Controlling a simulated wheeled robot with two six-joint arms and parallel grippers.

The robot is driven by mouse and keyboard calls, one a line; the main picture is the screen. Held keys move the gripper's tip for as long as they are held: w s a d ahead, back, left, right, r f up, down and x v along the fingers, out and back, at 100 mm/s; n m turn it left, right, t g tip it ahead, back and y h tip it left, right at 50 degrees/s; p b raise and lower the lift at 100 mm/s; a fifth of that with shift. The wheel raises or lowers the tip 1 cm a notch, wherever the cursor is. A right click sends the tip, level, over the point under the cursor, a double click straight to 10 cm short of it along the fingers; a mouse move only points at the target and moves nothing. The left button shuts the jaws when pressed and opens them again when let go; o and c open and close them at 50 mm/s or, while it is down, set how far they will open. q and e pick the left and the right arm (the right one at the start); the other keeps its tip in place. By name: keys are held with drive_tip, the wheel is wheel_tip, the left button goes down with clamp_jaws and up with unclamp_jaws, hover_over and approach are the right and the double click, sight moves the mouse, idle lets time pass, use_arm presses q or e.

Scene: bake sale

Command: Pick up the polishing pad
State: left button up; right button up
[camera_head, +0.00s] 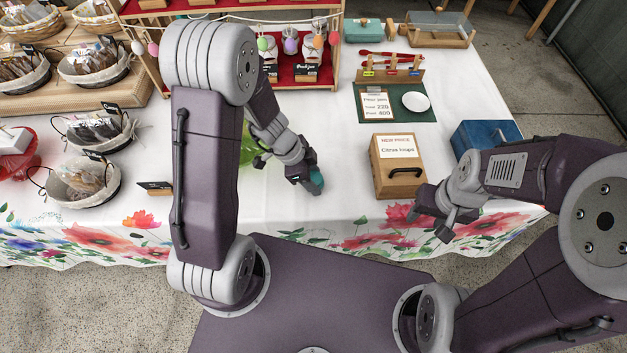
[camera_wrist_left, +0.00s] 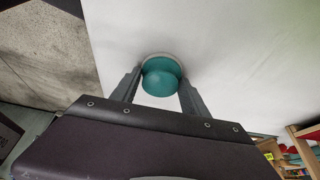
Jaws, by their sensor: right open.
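The polishing pad (camera_wrist_left: 160,78) is a round teal piece with a knob and a pale rim at its far edge. In the left wrist view it sits between the two fingers of my left gripper (camera_wrist_left: 160,88), close to both; whether they press on it is unclear. In the head view the teal pad (camera_head: 317,183) shows at the fingertips of my left gripper (camera_head: 308,177), over the front part of the white table. Whether it touches the cloth is unclear. My right gripper (camera_head: 438,220) is open and empty near the table's front right edge.
A wooden box (camera_head: 385,182) labelled Citrus loops stands to the right of the pad, with a blue box (camera_head: 487,137) further right. Baskets (camera_head: 85,187) of packets are at the left. A green item (camera_head: 247,147) lies partly behind my left arm. The cloth around the pad is clear.

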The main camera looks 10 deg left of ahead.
sight(321, 177)
use_arm(q)
drive_tip(key=c, duration=0.6)
drive_tip(key=shift+r, duration=0.25)
wheel_tip(321, 177, up, 4)
drive_tip(key=shift+w+r+p, duration=0.1)
drive_tip(key=shift+p, duration=0.85)
drive_tip(key=s+d+r+p, duration=0.1)
drive_tip(key=s+d+r, duration=0.5)
drive_tip(key=d, duration=0.4)
drive_tip(key=shift+r, duration=0.15)
drive_tip(key=shift+d, duration=0.1)
